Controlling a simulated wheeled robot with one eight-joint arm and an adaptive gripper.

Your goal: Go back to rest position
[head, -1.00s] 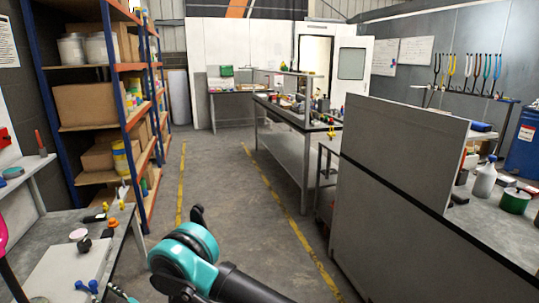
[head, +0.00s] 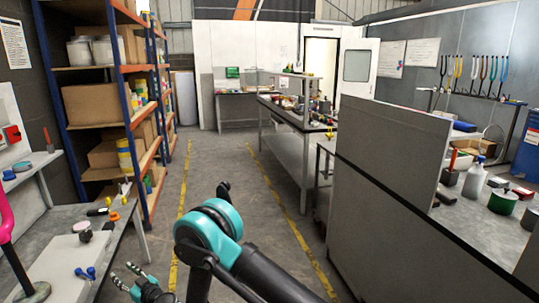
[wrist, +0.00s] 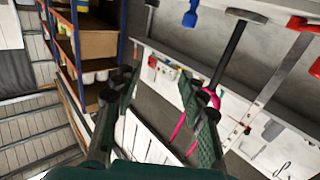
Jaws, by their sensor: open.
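My arm reaches in from the bottom of the head view, with its teal-ringed joint in the middle. My gripper (head: 133,279) is low at the left, beside the near end of the left workbench (head: 120,226). In the wrist view my gripper (wrist: 157,98) shows two dark green fingers spread apart, with nothing between them. I see no object held.
A pink curved thing (head: 5,220) on a dark stand is at the left edge. Blue dumbbell-like pieces (head: 86,273) lie on the left bench. Shelving (head: 137,75) stands behind it. A grey partition (head: 392,150) and bench are at right. The marked aisle (head: 225,165) is clear.

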